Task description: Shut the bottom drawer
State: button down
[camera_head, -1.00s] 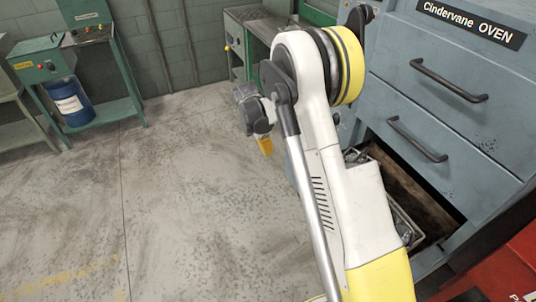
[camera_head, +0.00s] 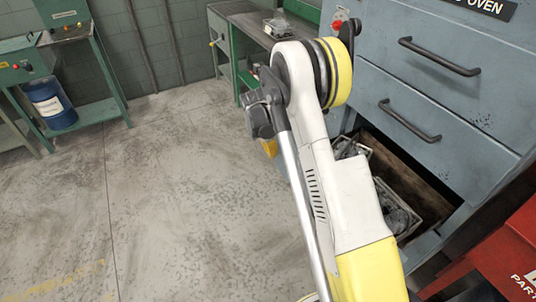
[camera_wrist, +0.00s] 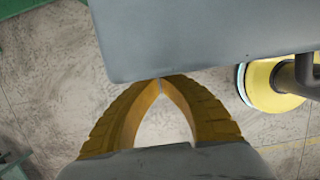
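The bottom drawer (camera_head: 432,196) of the blue-grey oven stands pulled out in the head view. Its brown inside and wire baskets (camera_head: 398,213) show, while my arm hides most of its front. My gripper (camera_head: 270,148) hangs beyond the arm, on the outer side of the drawer, with only a bit of yellow finger showing. In the wrist view, my gripper's yellow fingers (camera_wrist: 160,85) meet at the tips with nothing seen between them. The tips are at the edge of a grey panel (camera_wrist: 210,35), seemingly the drawer front. I cannot tell whether they touch it.
Closed drawers with dark handles (camera_head: 410,120) are above the open one. A red cabinet (camera_head: 505,255) stands close at the lower right. A green workbench (camera_head: 238,30) is behind, and a blue drum (camera_head: 52,105) sits on a stand at the left. The floor (camera_head: 190,190) to the left is clear.

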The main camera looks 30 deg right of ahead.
jog(key=shift+d, duration=0.1)
jog(key=w+d, duration=0.1)
jog(key=d, duration=2.7)
jog(key=shift+a, duration=0.1)
